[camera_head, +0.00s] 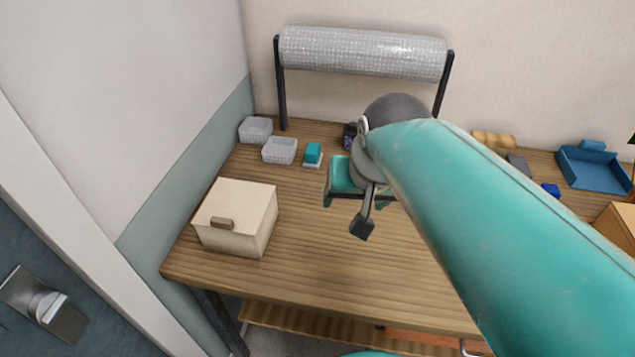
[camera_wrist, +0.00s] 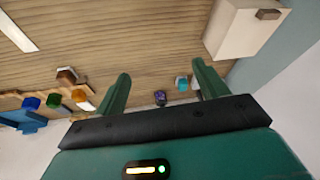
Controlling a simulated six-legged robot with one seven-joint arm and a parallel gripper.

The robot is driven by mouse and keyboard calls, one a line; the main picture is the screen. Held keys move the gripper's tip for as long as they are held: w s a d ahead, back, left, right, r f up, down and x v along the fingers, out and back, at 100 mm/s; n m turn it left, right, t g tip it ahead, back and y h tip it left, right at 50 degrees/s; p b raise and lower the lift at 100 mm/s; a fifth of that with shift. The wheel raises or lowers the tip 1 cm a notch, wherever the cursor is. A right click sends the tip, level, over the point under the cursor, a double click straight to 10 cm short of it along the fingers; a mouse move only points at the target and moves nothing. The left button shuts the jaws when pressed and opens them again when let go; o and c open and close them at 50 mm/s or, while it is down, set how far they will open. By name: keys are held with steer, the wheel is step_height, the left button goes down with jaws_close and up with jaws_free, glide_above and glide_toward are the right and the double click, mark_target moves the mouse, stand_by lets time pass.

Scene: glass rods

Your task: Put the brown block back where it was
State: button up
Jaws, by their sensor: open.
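A small brown block (camera_wrist: 66,75) shows on the table at the left of the wrist view, with a pale piece beside or under it; I cannot tell which. It lies beyond my left finger in that view, apart from the gripper. In the head view I cannot make it out; my arm covers that part of the table. My gripper (camera_wrist: 161,68) is open, with nothing between its two green fingers. In the head view my gripper (camera_head: 352,200) hangs over the middle of the table, partly hidden by my wrist.
A cream box (camera_head: 238,212) with a brown handle stands at the left. Clear bins (camera_head: 280,150) and a small teal block (camera_head: 313,152) are behind it. A bubble-wrap roll (camera_head: 362,53) spans the back. A blue tray (camera_head: 592,168) stands at right. The front-middle table is clear.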

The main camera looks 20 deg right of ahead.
steer(key=s+a+n, duration=0.2)
steer(key=s+a+f+n+t, duration=0.1)
steer(key=a, duration=0.1)
steer(key=shift+s+a+f+n, duration=0.1)
steer(key=shift+s+f+n, duration=0.05)
steer(key=shift+s+n, duration=0.25)
stand_by(0.8)
